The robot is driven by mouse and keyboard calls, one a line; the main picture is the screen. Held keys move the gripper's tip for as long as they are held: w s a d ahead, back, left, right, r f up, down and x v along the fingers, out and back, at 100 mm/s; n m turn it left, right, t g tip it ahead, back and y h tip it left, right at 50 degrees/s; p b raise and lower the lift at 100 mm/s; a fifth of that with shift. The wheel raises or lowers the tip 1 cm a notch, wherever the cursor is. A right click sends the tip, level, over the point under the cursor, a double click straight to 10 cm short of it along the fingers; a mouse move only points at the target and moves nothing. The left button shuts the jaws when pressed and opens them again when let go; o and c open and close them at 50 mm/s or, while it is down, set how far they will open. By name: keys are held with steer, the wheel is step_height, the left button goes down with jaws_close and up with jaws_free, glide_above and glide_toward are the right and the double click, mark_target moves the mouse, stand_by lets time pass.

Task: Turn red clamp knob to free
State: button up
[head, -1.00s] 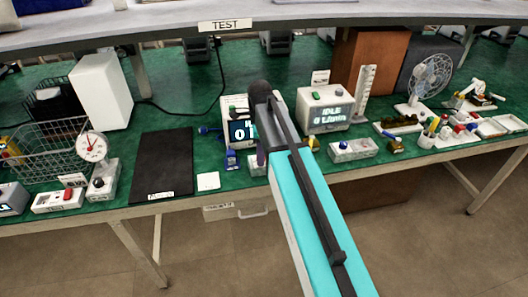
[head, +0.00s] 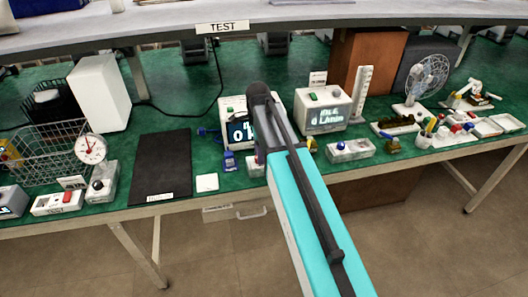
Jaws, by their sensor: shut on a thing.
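My gripper (head: 261,156) shows only as a small dark sliver at the table's front, below the end of my arm. The rest is hidden behind my turquoise and grey arm. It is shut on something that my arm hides. A pump unit (head: 232,106) with a green button and a lit display stands behind my arm, partly covered. No red clamp knob can be made out; that spot is probably covered by my arm.
Right of my arm stands a second unit (head: 322,111) reading IDLE. A small white box (head: 350,151) is in front of it. A blue item (head: 230,161), white square (head: 207,182) and black mat (head: 161,166) lie to the left. A shelf (head: 300,15) runs across the back.

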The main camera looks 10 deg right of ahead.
steer(key=n, duration=0.1)
steer(key=n+p, duration=0.1)
steer(key=n, duration=0.2)
steer(key=shift+a+r, duration=0.1)
steer(key=shift+a, duration=0.15)
steer(key=n+p, duration=0.1)
steer(key=n, duration=0.3)
steer(key=n+p, duration=0.1)
steer(key=n, duration=0.2)
steer(key=shift+s+n, duration=0.15)
steer(key=shift+n, duration=0.15)
steer(key=shift+f+n+p, duration=0.2)
steer(key=shift+n+p, duration=0.1)
steer(key=shift+n, duration=1.7)
steer(key=o, duration=1)
steer(key=shift+o, duration=0.2)
steer(key=shift+d, duration=0.15)
steer(key=shift+r, duration=0.1)
